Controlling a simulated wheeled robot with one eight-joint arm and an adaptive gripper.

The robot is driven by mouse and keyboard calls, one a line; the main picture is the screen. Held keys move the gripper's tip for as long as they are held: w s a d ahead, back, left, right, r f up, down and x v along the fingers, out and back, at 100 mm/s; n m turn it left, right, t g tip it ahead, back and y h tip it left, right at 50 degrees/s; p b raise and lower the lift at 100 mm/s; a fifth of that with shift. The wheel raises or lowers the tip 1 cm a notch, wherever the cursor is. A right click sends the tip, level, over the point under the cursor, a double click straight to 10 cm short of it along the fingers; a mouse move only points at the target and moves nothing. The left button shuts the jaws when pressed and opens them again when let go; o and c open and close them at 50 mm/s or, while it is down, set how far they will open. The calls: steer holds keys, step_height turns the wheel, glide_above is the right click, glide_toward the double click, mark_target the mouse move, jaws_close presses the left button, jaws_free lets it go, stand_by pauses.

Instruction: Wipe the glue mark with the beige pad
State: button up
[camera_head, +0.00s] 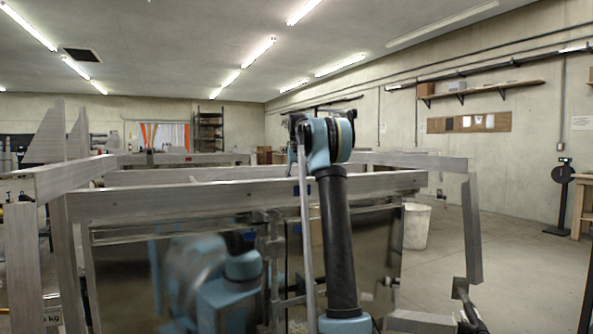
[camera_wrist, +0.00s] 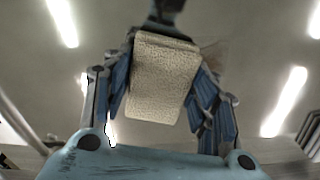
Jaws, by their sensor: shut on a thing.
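The beige pad (camera_wrist: 158,75) is a pale, speckled block in the middle of the wrist view. My gripper (camera_wrist: 162,100) is shut on it, with blue fingers on both sides. In the head view my arm rises in front of a trailer frame (camera_head: 130,203), and its upper end hides the gripper and pad. A shiny panel (camera_head: 375,245) below the frame's near rail mirrors my blue arm. I cannot make out the glue mark in either view; a faint brownish patch in the wrist view is too blurred to name.
Aluminium rails and uprights stand close in front, on the left and right. A white bin (camera_head: 416,226) stands behind the frame's right side. A wall shelf (camera_head: 490,90) hangs at the right. Open concrete floor (camera_head: 515,270) lies at the right.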

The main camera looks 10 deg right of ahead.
steer(key=shift+a+r, duration=0.15)
steer(key=shift+r, duration=3.4)
